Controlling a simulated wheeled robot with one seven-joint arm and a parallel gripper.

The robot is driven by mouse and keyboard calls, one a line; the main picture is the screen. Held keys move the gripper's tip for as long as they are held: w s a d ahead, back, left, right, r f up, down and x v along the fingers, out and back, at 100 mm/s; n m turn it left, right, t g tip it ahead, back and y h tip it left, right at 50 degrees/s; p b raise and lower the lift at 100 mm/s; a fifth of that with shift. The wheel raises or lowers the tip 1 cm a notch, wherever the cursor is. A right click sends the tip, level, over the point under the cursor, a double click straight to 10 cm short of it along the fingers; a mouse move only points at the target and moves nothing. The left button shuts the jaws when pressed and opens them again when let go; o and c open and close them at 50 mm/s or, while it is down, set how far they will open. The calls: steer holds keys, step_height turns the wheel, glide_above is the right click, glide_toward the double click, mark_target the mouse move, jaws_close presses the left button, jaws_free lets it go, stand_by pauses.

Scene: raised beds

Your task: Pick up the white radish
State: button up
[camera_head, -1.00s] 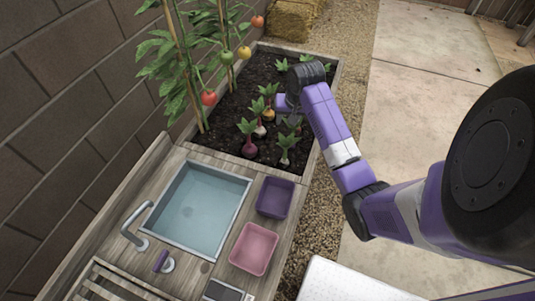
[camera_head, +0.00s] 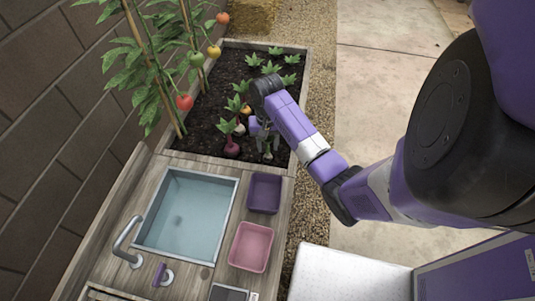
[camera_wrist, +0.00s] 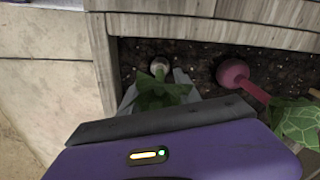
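The white radish (camera_head: 267,156) stands in the soil at the near right corner of the planter bed, its leaves partly hidden by my gripper (camera_head: 264,133). In the wrist view its pale round top (camera_wrist: 159,66) shows above the soil, with green leaves spreading toward me. My gripper (camera_wrist: 155,88) is over the plant, its two grey fingers apart on either side of the leaves. I cannot tell whether the fingers touch the leaves.
A dark red beet (camera_head: 231,148) grows just left of the radish; it also shows in the wrist view (camera_wrist: 232,73). The wooden bed edge (camera_wrist: 210,28) is close by. Tomato plants (camera_head: 150,60) stand left. A sink (camera_head: 187,213), purple tray (camera_head: 264,193) and pink tray (camera_head: 251,247) lie nearer.

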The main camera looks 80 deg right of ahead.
mark_target(268, 155)
steer(key=shift+a+f, duration=0.1)
steer(key=shift+f, duration=1.45)
jaws_close()
